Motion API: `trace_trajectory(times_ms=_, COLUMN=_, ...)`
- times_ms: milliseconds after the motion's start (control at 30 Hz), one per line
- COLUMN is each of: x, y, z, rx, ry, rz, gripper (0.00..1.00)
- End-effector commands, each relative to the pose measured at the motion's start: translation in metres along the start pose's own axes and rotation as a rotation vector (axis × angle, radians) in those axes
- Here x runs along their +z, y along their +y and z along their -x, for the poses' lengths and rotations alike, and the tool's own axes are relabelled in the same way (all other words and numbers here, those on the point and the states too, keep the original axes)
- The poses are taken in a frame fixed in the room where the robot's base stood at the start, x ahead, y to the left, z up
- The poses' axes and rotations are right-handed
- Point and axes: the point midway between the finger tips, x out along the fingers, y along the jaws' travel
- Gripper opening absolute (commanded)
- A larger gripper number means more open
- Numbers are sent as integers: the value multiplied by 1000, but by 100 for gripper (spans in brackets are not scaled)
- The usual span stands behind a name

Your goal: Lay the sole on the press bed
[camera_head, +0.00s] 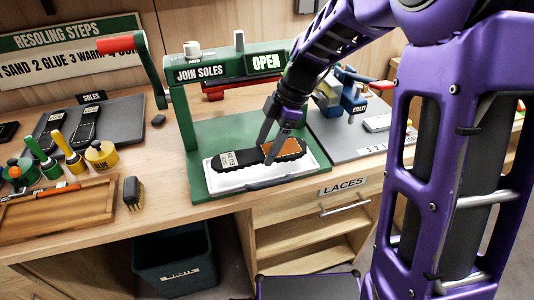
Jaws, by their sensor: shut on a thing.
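The sole (238,160) is black with a white label at its left end and an orange patch at its right end. It lies lengthwise over the white press bed (222,186) of the green press; I cannot tell whether it rests on the bed or hangs just above it. My gripper (271,158) points down and is shut on the sole near its middle right. The fingers hide a small part of the sole. The press (184,105) shows a lit OPEN sign above the bed.
The press's red-handled lever (116,45) stands raised at left. A dark tray (117,117) with more soles, glue pots and a brush (133,193) are left of the press. A blue eyelet tool (352,97) stands at right. A waste bin (175,262) is below the bench.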

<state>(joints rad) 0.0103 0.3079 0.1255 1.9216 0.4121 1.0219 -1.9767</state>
Motion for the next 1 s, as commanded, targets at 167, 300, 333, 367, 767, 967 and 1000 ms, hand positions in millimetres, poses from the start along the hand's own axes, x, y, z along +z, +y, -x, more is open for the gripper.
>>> trace_trajectory(times_ms=167, x=8, y=0, z=-21, rx=-1, ry=2, rz=-1, gripper=0)
trace_trajectory(times_ms=300, x=9, y=0, z=-22, rx=1, ry=1, rz=0, gripper=0)
trace_trajectory(times_ms=333, x=9, y=0, z=-21, rx=1, ry=1, rz=0, gripper=0)
trace_trajectory(times_ms=367, x=9, y=0, z=-21, rx=1, ry=1, rz=0, gripper=0)
trace_trajectory(times_ms=767, x=10, y=0, z=-24, rx=0, ry=1, rz=0, gripper=82)
trace_trajectory(times_ms=967, x=9, y=0, z=-23, rx=0, ry=1, rz=0, gripper=82)
trace_trajectory(times_ms=1000, x=9, y=0, z=-21, rx=0, ry=1, rz=0, gripper=82)
